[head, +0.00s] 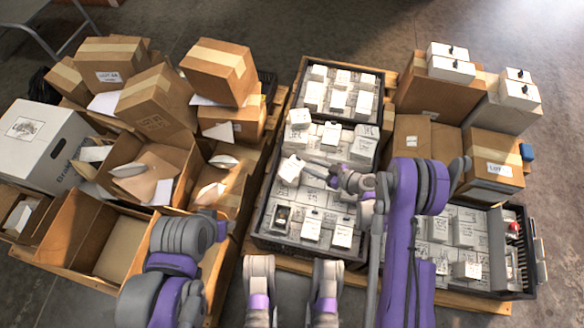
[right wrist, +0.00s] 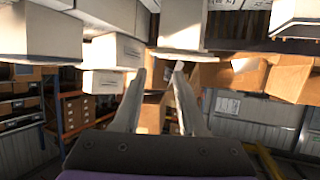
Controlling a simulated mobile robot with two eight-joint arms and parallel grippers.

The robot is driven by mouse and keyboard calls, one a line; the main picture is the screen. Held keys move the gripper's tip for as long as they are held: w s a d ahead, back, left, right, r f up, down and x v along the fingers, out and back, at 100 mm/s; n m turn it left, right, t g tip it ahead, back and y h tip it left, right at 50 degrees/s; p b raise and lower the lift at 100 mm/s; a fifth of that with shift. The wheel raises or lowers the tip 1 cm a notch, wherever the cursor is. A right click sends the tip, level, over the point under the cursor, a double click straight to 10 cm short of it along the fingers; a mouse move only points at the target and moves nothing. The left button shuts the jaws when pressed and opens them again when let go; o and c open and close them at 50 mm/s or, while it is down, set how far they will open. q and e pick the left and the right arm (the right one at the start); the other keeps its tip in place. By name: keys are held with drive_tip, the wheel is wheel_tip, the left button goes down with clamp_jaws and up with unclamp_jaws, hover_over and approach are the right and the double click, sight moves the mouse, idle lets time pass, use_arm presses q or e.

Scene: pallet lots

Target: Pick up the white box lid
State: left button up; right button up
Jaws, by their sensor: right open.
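A white box top (head: 290,168), likely the lid, sits tilted at the left side of the middle black crate (head: 262,215), among several small white boxes. My right gripper (head: 309,162) reaches in from the right, its fingers open just beside this top. In the right wrist view the open fingers of the right gripper (right wrist: 164,66) are empty, and a white box with a wider flat rim (right wrist: 180,28) is close ahead of the fingertips. I cannot tell whether they touch. My left arm shows at the lower left of the head view; its gripper fingers do not show.
Cardboard boxes (head: 152,100) and open cartons (head: 110,245) crowd the left pallet. Another crate of white boxes (head: 312,66) stands at the back. More cartons (head: 493,160) and a black crate (head: 525,250) are at the right.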

sight(302, 162)
drive_tip(key=x, duration=0.2)
drive_tip(key=b+x, duration=0.1)
drive_tip(key=x, duration=0.2)
drive_tip(key=shift+w+a+r+b, duration=0.2)
drive_tip(key=shift+w+b, duration=0.1)
drive_tip(key=shift+w, duration=0.3)
clamp_jaws()
